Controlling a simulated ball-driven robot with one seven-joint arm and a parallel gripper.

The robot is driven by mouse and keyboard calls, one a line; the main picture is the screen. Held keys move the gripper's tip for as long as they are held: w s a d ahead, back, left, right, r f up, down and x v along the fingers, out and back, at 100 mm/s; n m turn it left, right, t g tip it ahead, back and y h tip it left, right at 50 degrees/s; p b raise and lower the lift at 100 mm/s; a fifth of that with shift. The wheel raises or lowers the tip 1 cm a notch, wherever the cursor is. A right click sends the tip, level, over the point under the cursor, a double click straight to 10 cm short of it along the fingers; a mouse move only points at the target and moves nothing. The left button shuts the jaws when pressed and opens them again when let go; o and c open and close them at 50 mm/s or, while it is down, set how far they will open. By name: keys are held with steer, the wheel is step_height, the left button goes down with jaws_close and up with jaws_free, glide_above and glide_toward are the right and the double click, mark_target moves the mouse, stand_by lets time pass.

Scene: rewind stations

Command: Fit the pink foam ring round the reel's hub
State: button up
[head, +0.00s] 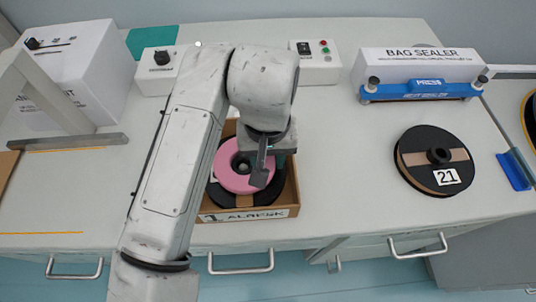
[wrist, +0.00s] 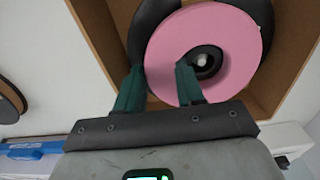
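The pink foam ring (head: 228,178) is over the black reel (head: 248,199) in the open cardboard box. In the wrist view the ring (wrist: 230,30) hides much of the reel (wrist: 146,18), whose dark edge shows on both sides. The dark hub with a pale centre (wrist: 204,61) shows through the ring's hole. My gripper (wrist: 160,80) has its teal fingers on either side of the ring's near wall, one outside and one at the hole, and looks shut on it. In the head view my gripper (head: 268,168) partly covers the ring. I cannot tell how low the ring sits round the hub.
The cardboard box (head: 293,198) has a label at its front. Another black reel marked 21 (head: 436,160) lies on the right of the bench. A blue and white bag sealer (head: 420,70) and a control box (head: 316,66) stand behind. The bench between box and reel 21 is clear.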

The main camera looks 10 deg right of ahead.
steer(key=shift+o, duration=0.5)
steer(key=f, duration=0.3)
steer(key=shift+s+d, duration=0.1)
steer(key=shift+s, duration=0.1)
steer(key=shift+r, duration=0.1)
step_height(320, 180, up, 14)
steer(key=p, duration=0.2)
steer(key=shift+w, duration=0.2)
